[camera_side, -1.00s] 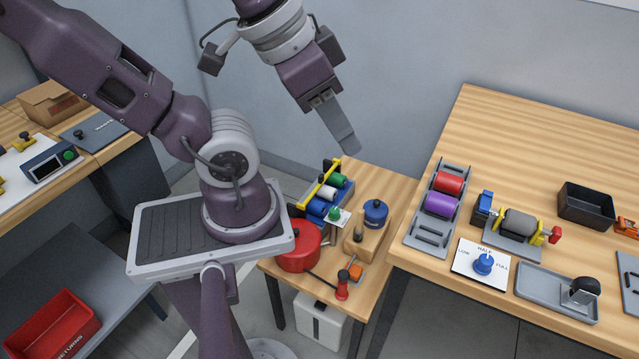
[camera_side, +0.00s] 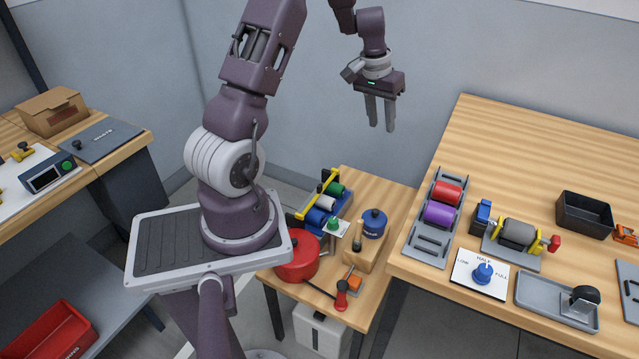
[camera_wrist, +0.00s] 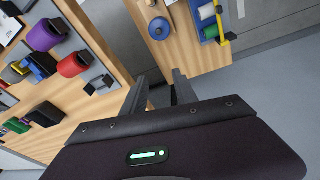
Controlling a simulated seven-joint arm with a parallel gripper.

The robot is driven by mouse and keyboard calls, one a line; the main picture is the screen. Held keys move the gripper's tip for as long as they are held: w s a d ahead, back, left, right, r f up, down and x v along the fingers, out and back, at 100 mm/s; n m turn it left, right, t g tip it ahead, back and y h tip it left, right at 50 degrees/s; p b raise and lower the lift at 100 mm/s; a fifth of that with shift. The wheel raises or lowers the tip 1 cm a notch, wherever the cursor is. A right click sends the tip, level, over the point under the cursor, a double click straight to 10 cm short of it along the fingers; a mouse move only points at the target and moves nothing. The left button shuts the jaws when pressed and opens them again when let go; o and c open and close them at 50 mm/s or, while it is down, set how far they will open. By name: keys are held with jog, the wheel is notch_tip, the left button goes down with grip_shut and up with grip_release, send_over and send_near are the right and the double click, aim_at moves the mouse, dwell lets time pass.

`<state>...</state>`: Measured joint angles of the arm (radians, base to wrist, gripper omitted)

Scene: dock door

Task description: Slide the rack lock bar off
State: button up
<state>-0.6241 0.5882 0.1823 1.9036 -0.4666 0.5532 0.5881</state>
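A yellow bar (camera_side: 317,194), which looks like the rack lock bar, lies along the blue rack (camera_side: 345,206) on the small wooden table. The rack holds a green roll (camera_side: 337,189), a white roll (camera_side: 326,202) and a blue roll (camera_side: 315,216). The bar (camera_wrist: 225,40) also shows near the top of the wrist view, partly cut off. My gripper (camera_side: 381,122) is high above and to the right of the rack, fingers pointing down, apart and empty. In the wrist view my fingers (camera_wrist: 160,80) show a gap with nothing between them.
A red pot (camera_side: 297,258) and a blue-topped canister (camera_side: 374,222) on a wooden block stand close to the rack. The larger table holds a grey rack (camera_side: 428,240) with red and purple rolls. The air around my gripper is clear.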

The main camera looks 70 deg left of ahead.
jog(key=s+a+f+n+g, duration=0.1)
jog(key=s+a+f, duration=0.2)
jog(key=a+f, duration=0.5)
jog(key=n+g, duration=0.1)
jog(key=n, duration=0.1)
send_over(319, 185)
jog(key=f, duration=1.3)
jog(key=shift+w+f, duration=0.3)
jog(key=f, duration=0.7)
jog(key=shift+s+f, duration=0.25)
jog(key=shift+f, duration=0.1)
jog(key=shift+c, duration=0.2)
grip_shut()
jog(key=shift+r, duration=0.1)
